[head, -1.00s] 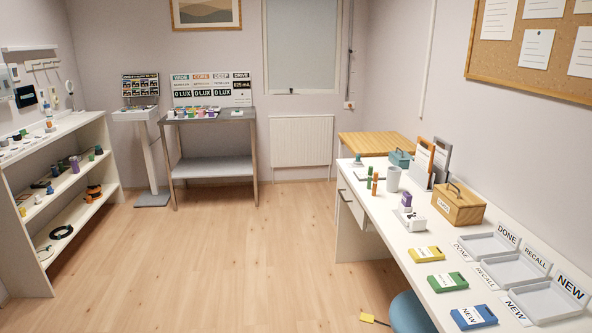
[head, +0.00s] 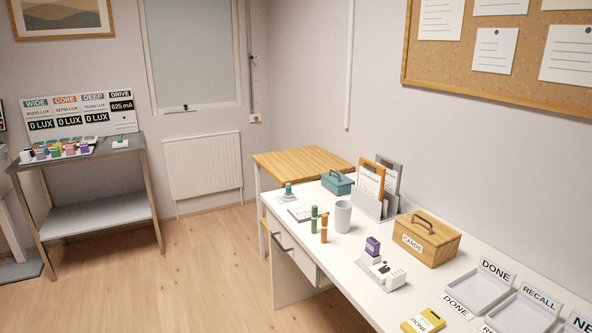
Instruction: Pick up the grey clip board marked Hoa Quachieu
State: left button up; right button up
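The grey clip board (head: 392,176) stands upright in a grey rack at the back of the white desk, against the wall side. An orange-brown clip board (head: 370,181) with a white sheet stands in front of it and hides much of it. The writing on both boards is too small to read surely. Neither of my grippers shows in the head view.
On the white desk (head: 340,255), a wooden cards box (head: 428,240) stands right of the rack and a grey cup (head: 343,214) stands in front. A teal box (head: 338,183) is left of the rack. Stamps, trays and a yellow pad (head: 424,321) lie nearer. Open floor (head: 205,280) lies left.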

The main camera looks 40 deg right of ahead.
aim_at(394, 169)
jog(key=i+z, duration=0.2)
jog(key=i, duration=0.5)
jog(key=i+j+z, duration=0.2)
jog(key=i, duration=0.5)
jog(key=i+l+z, duration=0.1)
jog(key=i+z, duration=0.15)
jog(key=z, duration=0.15)
jog(key=i+z, duration=0.6)
jog(key=z, duration=0.2)
jog(key=i+j+z, duration=0.15)
jog(key=z, duration=0.25)
jog(key=i+z, duration=0.4)
jog(key=i+j+z, duration=0.15)
jog(key=i+z, duration=0.25)
